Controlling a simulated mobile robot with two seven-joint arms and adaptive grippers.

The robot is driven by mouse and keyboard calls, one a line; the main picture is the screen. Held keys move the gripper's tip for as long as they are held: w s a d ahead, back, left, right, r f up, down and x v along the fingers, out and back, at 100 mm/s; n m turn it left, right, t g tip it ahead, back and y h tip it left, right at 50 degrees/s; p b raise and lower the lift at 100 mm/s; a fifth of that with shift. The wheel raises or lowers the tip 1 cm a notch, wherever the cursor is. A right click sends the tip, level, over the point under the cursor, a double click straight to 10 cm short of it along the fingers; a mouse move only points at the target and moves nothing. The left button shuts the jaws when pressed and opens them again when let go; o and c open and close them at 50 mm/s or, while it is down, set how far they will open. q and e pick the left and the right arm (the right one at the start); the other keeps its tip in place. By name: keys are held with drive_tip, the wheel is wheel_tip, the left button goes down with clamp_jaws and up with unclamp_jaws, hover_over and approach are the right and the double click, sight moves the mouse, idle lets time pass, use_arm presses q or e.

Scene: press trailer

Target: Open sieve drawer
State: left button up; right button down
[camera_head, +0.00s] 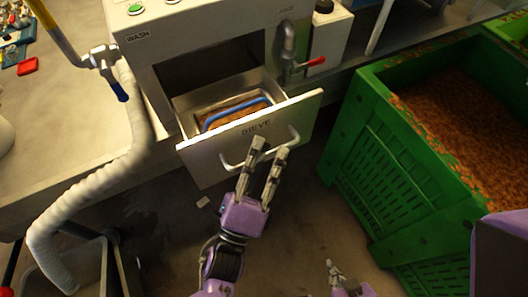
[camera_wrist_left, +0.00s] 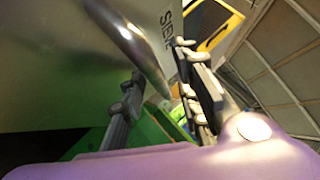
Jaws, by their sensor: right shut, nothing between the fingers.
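The sieve drawer (camera_head: 210,158) is pulled out of the metal cabinet, with "SIEVE" on its pale front. Inside it a metal tray holds a blue-rimmed sieve (camera_head: 238,113) with brown material. The curved bar handle (camera_head: 296,137) is on the drawer front and shows in the left wrist view (camera_wrist_left: 132,40). My left gripper (camera_head: 270,146) is at the handle with its fingers apart; in the left wrist view (camera_wrist_left: 160,98) the bar reaches into the gap between them. Whether they touch it is unclear. My right gripper (camera_head: 334,268) is shut and empty, low in the head view.
A large green crate (camera_head: 365,155) of brown material stands right of the drawer. A tap with a red lever (camera_head: 312,63) is above the drawer's right side. A pale ribbed hose (camera_head: 100,185) hangs at left. Dark floor lies below the drawer.

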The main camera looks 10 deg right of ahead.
use_arm(q)
drive_tip(key=v, duration=1.2)
